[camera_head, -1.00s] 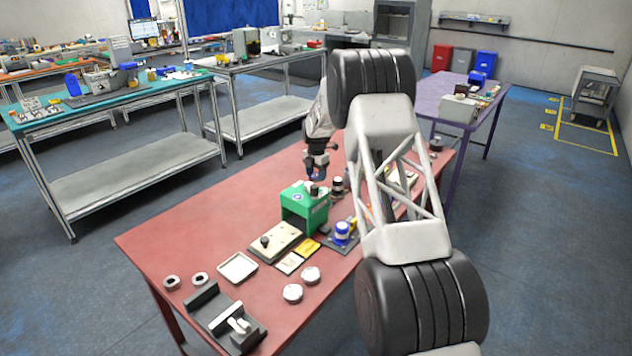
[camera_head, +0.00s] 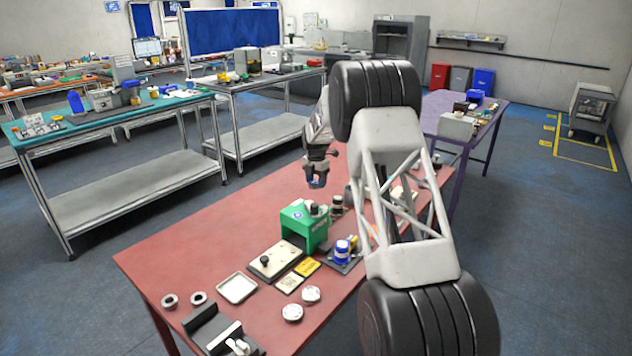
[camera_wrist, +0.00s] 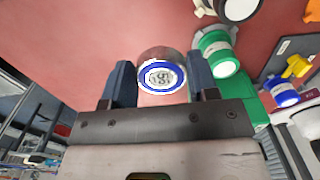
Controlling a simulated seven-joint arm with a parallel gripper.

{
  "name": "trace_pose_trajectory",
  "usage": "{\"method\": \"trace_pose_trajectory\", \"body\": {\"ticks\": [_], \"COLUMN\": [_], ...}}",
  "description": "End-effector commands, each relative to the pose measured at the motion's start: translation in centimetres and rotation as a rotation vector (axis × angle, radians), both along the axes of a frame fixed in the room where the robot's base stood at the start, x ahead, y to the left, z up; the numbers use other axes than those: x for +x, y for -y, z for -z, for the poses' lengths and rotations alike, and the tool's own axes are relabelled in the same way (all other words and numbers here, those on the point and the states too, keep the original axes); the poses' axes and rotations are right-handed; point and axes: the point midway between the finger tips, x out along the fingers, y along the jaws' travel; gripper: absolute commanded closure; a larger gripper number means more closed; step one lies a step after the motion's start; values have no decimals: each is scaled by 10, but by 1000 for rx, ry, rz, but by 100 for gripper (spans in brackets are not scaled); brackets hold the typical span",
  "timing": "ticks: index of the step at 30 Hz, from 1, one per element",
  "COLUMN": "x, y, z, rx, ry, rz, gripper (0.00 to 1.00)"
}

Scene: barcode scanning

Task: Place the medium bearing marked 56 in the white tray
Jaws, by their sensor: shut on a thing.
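The bearing (camera_wrist: 161,78) is a round metal piece with a blue ring and a white face. Its marking looks like 56 and is turned in the picture. My gripper (camera_wrist: 158,88) is shut on it, one dark finger on each side. In the head view my gripper (camera_head: 317,182) hangs above the red table, behind the green box, with the bearing small and blue at its tip. The white tray (camera_head: 237,288) is square, shallow and empty. It lies near the table's front left, well apart from my gripper.
The green box (camera_head: 303,226) stands between my gripper and the tray. A cream plate with a black knob (camera_head: 274,262), two rings (camera_head: 169,301), two pale discs (camera_head: 292,313) and a dark fixture (camera_head: 213,328) surround the tray. The table's left part is clear.

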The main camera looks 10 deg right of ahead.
Motion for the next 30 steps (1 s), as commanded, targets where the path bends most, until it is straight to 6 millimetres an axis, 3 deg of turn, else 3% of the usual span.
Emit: {"method": "trace_pose_trajectory", "body": {"ticks": [13,30], "x": [0,0], "y": [0,0], "z": [14,81], "rx": [0,-1], "ry": [-1,0], "rz": [0,1], "gripper": [77,77]}}
